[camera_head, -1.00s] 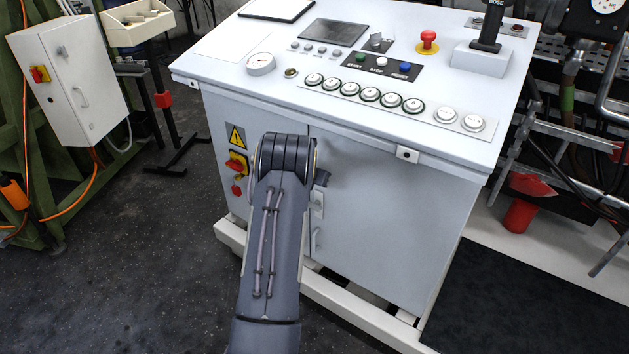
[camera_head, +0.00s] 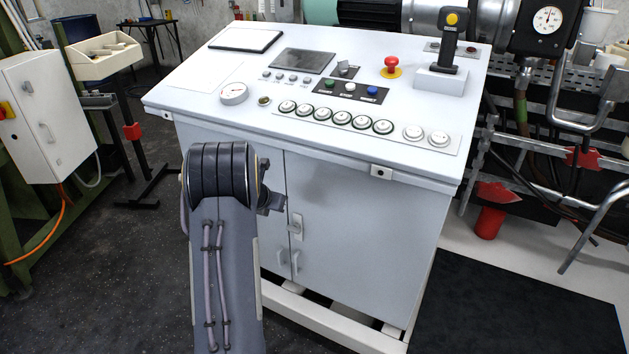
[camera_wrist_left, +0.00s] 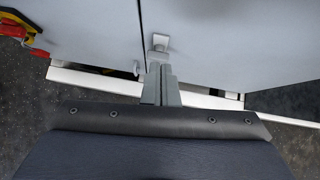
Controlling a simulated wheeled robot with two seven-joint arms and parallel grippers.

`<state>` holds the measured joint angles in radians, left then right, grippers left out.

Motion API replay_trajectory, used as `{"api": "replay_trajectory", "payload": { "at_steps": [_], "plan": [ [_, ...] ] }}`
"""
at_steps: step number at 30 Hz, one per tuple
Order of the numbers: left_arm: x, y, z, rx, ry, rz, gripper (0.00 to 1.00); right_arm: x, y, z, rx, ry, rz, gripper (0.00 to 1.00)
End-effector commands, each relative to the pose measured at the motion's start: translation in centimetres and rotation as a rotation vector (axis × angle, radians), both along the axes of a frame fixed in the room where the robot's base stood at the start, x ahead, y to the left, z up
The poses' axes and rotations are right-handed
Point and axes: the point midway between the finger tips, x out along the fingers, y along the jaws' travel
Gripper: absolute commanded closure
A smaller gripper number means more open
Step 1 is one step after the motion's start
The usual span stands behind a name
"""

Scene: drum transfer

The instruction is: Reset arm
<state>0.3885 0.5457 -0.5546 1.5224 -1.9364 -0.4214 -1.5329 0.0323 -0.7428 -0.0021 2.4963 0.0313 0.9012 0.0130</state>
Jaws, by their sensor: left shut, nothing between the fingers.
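My left arm rises from the bottom edge of the head view, its dark rounded joint (camera_head: 222,176) in front of the control cabinet (camera_head: 360,228). My left gripper (camera_wrist_left: 160,72) is in the left wrist view, its two grey fingers together with nothing between them. They point toward the light grey cabinet doors (camera_wrist_left: 207,45), close to a door latch (camera_wrist_left: 160,42) in the picture. I cannot tell whether they touch it. In the head view the arm hides most of this gripper. My right gripper is not in view.
The cabinet's top carries a red emergency button (camera_head: 391,66), a joystick (camera_head: 449,45), a gauge (camera_head: 234,93) and a row of buttons. A white box (camera_head: 48,120) stands left, and machinery with red parts stands right. Dark floor (camera_head: 100,270) is open at lower left.

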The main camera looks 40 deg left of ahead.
Motion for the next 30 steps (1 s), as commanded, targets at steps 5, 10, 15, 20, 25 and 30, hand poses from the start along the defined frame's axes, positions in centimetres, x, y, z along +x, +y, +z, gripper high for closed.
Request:
{"api": "replay_trajectory", "payload": {
  "at_steps": [5, 10, 15, 20, 25, 30],
  "plan": [
    [-0.1, -0.1, 0.0, 0.000, 0.001, -0.001, 1.00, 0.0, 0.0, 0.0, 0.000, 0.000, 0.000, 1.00],
    [0.1, -0.4, 2.5, -0.050, -0.068, 0.088, 1.00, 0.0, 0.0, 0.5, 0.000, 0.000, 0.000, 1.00],
    [-1.1, -2.6, 12.3, -0.387, -0.368, 0.541, 1.00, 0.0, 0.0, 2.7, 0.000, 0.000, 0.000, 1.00],
    [-6.4, -8.7, 19.2, -0.963, -0.584, 1.111, 1.00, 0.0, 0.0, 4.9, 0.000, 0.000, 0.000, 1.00],
    [-13.8, -19.0, 21.3, -1.527, -0.508, 1.665, 1.00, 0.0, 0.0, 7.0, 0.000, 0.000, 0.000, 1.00],
    [-20.8, -29.1, 21.1, -1.819, -0.227, 2.112, 1.00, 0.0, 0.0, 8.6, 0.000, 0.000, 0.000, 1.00]
  ]
}}
